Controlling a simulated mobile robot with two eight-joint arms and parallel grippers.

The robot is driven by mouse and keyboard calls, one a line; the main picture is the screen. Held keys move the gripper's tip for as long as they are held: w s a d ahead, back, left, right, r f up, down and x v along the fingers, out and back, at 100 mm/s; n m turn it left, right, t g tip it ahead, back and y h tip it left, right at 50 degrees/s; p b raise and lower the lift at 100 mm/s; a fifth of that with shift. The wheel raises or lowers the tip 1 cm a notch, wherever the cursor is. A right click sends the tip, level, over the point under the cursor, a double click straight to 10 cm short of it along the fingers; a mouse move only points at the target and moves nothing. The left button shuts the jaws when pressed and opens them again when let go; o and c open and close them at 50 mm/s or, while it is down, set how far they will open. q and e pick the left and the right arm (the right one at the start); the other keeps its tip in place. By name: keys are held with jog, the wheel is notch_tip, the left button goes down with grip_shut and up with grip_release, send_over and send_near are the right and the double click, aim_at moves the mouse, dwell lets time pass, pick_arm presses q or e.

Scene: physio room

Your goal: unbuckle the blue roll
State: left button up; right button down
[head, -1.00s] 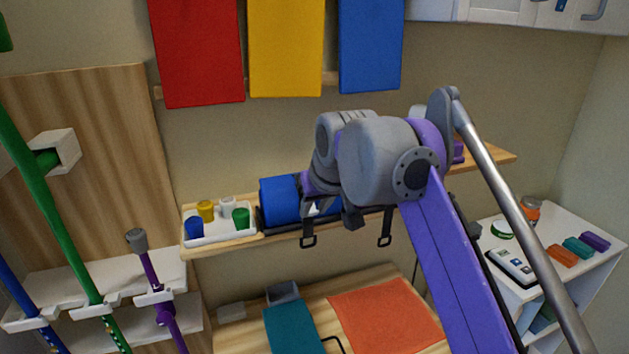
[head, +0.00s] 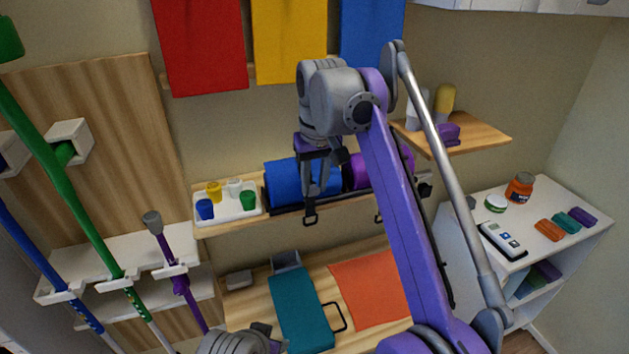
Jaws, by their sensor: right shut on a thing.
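The blue roll (head: 284,184) lies on the wall shelf in a dark holder, beside a purple roll (head: 357,172). A dark strap end with a buckle-like loop (head: 310,216) hangs over the shelf's front edge below the blue roll. My right gripper (head: 312,190) reaches down in front of the blue roll and covers part of it. It is shut on the blue roll's strap, just above the loop; the exact grip is small and partly hidden. A grey part of mine shows at the bottom edge, but no left fingers are visible.
A white tray (head: 229,217) with several coloured cups stands left of the blue roll. A small upper shelf (head: 480,134) is at the right. Below are a teal mat (head: 300,311) and an orange mat (head: 368,290). Coloured poles stand at the left.

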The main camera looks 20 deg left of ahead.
dwell(0.3)
jog(key=c, duration=0.6)
grip_release()
jog(key=shift+r, duration=0.1)
